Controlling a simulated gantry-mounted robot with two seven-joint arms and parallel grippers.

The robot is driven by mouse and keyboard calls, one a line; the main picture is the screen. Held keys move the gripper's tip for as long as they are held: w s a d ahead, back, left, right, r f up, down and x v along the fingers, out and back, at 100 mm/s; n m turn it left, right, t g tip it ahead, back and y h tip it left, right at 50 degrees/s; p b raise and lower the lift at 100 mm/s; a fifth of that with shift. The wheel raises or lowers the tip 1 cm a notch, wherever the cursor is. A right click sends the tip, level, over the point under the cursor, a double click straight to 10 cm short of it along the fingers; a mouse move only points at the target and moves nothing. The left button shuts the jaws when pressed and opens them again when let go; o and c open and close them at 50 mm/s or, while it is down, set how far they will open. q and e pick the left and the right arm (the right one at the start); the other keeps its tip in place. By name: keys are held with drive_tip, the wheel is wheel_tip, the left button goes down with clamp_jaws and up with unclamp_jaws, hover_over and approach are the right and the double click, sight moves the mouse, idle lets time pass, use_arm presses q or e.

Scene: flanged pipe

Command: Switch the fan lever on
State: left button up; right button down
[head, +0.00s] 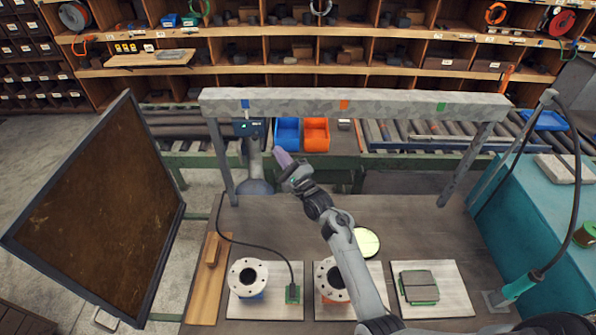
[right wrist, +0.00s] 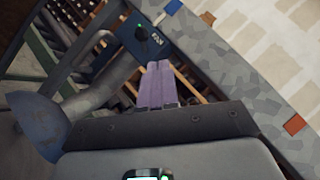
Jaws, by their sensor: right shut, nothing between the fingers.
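The fan switch box (head: 249,128) is a small dark blue box at the left end of the grey beam, above a grey duct. In the right wrist view the box (right wrist: 147,42) shows a small dark lever or knob (right wrist: 141,33), a green spot and a pale label. The exact lever position is too small to tell. My right gripper (head: 280,157) has purple fingers, shut and empty, below and right of the box in the head view. In the right wrist view its fingertips (right wrist: 158,66) point toward the box, just below it, with no clear contact. My left gripper is out of view.
The grey beam (head: 350,104) spans the bench on two posts. Blue (head: 288,133) and orange (head: 316,134) bins sit behind. Flanged pipe parts (head: 248,277) and plates occupy the bench front. A dark framed panel (head: 100,205) stands left.

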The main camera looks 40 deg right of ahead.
drive_tip(key=s+a+b, duration=0.1)
drive_tip(key=s, duration=0.6)
drive_tip(key=shift+s+a+f, duration=0.25)
